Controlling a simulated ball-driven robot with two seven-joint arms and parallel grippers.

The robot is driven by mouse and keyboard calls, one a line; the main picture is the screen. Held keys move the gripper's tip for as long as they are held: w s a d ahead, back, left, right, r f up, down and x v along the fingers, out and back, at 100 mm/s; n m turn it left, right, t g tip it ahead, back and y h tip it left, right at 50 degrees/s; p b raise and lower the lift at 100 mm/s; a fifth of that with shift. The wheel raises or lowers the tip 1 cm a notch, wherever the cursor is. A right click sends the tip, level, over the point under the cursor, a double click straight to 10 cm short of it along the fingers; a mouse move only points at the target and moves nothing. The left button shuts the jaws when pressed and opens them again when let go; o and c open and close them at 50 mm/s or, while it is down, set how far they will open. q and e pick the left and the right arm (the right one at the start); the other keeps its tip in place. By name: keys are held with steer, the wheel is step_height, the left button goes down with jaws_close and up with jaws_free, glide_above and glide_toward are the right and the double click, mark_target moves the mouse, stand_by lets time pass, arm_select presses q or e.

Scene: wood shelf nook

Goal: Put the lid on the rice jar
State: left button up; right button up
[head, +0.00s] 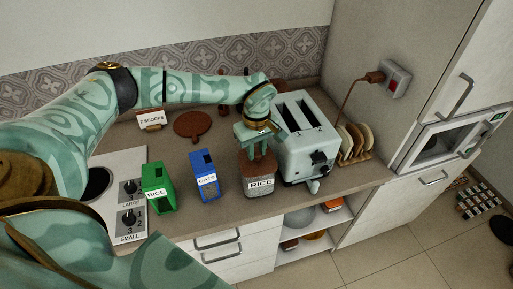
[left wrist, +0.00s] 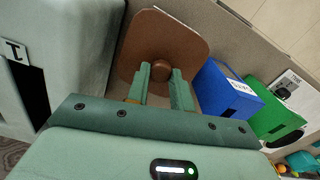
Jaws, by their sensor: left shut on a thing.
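The rice jar (head: 260,188), labelled RICE, stands on the counter just in front of the toaster. The brown squarish lid (left wrist: 146,38) has a round knob, and my left gripper (left wrist: 161,78) is shut on that knob. In the head view the lid (head: 259,164) is at the jar's mouth, under my left gripper (head: 256,150). I cannot tell whether it rests fully on the rim. The lid hides the jar in the left wrist view. My right gripper is not in view.
The toaster (head: 307,140) stands close to the right of the jar. A blue OATS box (head: 205,176) and a green RICE box (head: 158,188) stand to its left. A round brown disc (head: 193,124) and a "2 scoops" card (head: 151,119) are behind. The counter's front edge is near.

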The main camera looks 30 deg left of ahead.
arm_select(q)
steer(key=shift+f+p, duration=0.15)
steer(key=shift+p, duration=0.5)
stand_by(1.5)
steer(key=o, duration=1.5)
step_height(320, 180, up, 7)
steer(key=p, duration=0.6)
steer(key=shift+p, duration=0.35)
jaws_close()
